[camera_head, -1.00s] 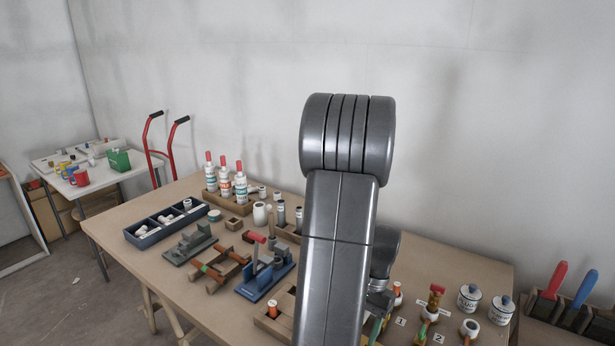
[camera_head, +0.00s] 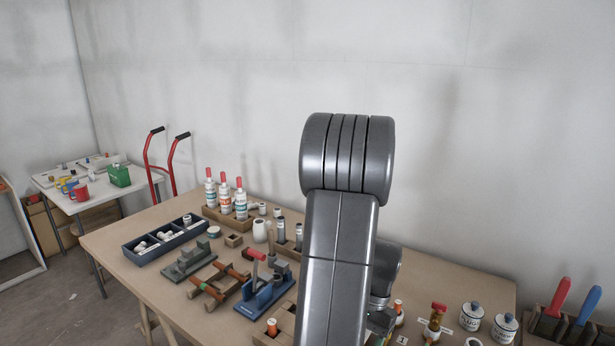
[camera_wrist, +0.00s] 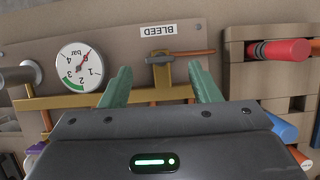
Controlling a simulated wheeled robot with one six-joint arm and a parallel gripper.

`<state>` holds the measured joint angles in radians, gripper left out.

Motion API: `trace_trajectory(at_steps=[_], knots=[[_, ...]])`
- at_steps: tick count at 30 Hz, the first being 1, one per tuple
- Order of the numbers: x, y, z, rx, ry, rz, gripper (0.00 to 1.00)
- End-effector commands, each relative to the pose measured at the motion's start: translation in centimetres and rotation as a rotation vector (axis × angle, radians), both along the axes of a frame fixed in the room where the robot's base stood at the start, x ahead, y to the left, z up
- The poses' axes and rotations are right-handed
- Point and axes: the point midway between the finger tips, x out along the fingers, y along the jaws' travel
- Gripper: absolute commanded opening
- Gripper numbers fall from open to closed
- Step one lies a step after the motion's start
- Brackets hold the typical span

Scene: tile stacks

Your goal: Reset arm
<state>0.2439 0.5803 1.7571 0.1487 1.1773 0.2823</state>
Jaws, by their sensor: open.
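My arm rises in the middle of the head view and covers part of the workbench (camera_head: 440,272). My gripper (camera_wrist: 160,82) shows in the wrist view with its two green fingers spread apart and nothing between them. Beyond the fingers are a round pressure gauge (camera_wrist: 79,66), a brass-coloured pipe with a small valve (camera_wrist: 161,72), and a label reading BLEED (camera_wrist: 171,57). In the head view the fingers are hidden behind my arm or below the picture edge.
Several red-capped bottles (camera_head: 225,195) stand at the back of the bench. A dark blue tray (camera_head: 150,256) lies at the left. White jars (camera_head: 470,315) stand at the right. A red hand truck (camera_head: 165,160) stands behind the bench. The space above the bench is clear apart from my arm.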

Motion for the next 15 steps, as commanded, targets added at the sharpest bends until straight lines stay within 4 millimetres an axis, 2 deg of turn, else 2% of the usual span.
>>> trace_trajectory(at_steps=[3,6,15], knots=[[-0.9,0.6,-2.3,0.001,0.005,0.002,0.56],[-1.4,1.0,-3.8,0.001,0.003,0.023,0.56],[-1.1,1.2,-3.6,0.000,0.001,0.474,0.56]])
